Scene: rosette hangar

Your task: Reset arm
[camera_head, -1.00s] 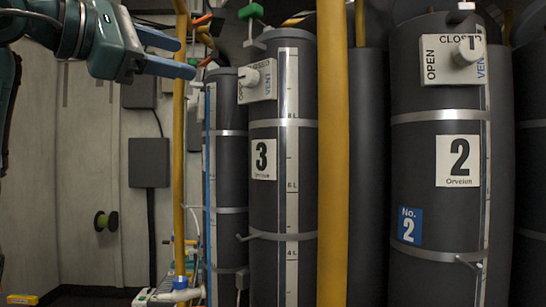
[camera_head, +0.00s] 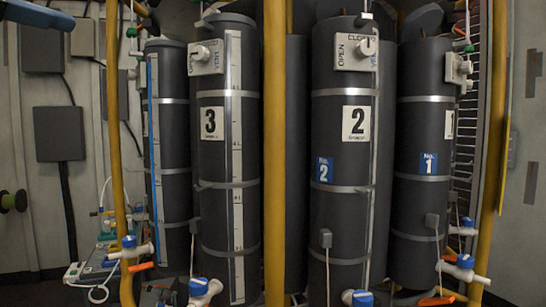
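Neither of my grippers shows in the head view now. The dark cylinder marked 3 (camera_head: 212,200) stands upright left of centre. The cylinder marked 2 (camera_head: 345,220) stands right of centre with a blue No. 2 tag. The cylinder marked 1 (camera_head: 418,210) is farther right. Cylinders 3 and 2 carry white OPEN/CLOSED/VENT plates with knobs, one on cylinder 3 (camera_head: 206,56) and one on cylinder 2 (camera_head: 358,51). A similar knob (camera_head: 458,70) is at cylinder 1, seen from the side.
Yellow vertical pipes stand in front, one in the centre (camera_head: 274,150) and one at the right (camera_head: 493,150). Blue-handled valves sit low, at the left (camera_head: 130,243), middle (camera_head: 200,288) and right (camera_head: 464,263). A pale wall with dark panels (camera_head: 59,133) is at left.

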